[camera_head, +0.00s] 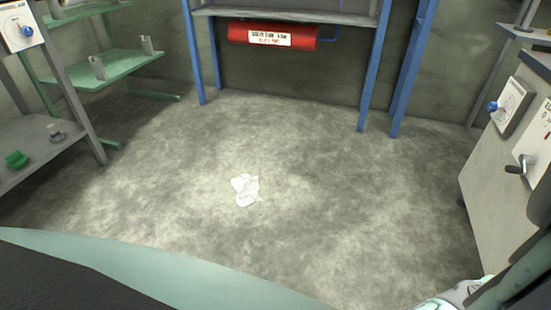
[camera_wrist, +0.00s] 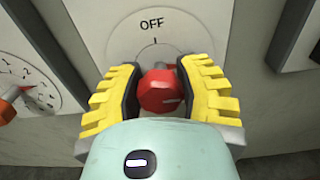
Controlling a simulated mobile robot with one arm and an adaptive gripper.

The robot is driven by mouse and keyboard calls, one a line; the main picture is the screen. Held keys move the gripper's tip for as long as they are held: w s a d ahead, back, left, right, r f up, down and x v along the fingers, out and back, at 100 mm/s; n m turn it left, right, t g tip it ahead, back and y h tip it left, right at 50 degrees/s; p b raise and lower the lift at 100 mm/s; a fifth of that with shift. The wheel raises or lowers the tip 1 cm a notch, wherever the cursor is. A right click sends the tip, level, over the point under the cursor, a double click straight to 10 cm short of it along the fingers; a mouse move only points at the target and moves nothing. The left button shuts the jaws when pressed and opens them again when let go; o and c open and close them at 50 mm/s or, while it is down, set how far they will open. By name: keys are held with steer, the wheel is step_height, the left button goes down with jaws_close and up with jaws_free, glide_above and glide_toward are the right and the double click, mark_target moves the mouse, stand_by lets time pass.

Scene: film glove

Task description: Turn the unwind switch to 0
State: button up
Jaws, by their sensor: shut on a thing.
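In the wrist view, my gripper (camera_wrist: 160,95) has its two yellow-padded fingers on either side of a red knob (camera_wrist: 162,92), shut on it. The knob sits on a round white dial (camera_wrist: 185,30) marked OFF at the top, with a short line below the word. Part of the dial is hidden by the fingers and my wrist. No "unwind" label or 0 is readable, so I cannot tell from lettering whether this is the unwind switch.
A second dial with numbers (camera_wrist: 28,85) and a red knob (camera_wrist: 8,108) is left of my gripper. In the head view, a grey cabinet (camera_head: 490,185) with a blue knob (camera_head: 493,106) stands right. A white crumpled item (camera_head: 245,190) lies on the otherwise clear floor.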

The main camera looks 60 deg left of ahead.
jaws_close()
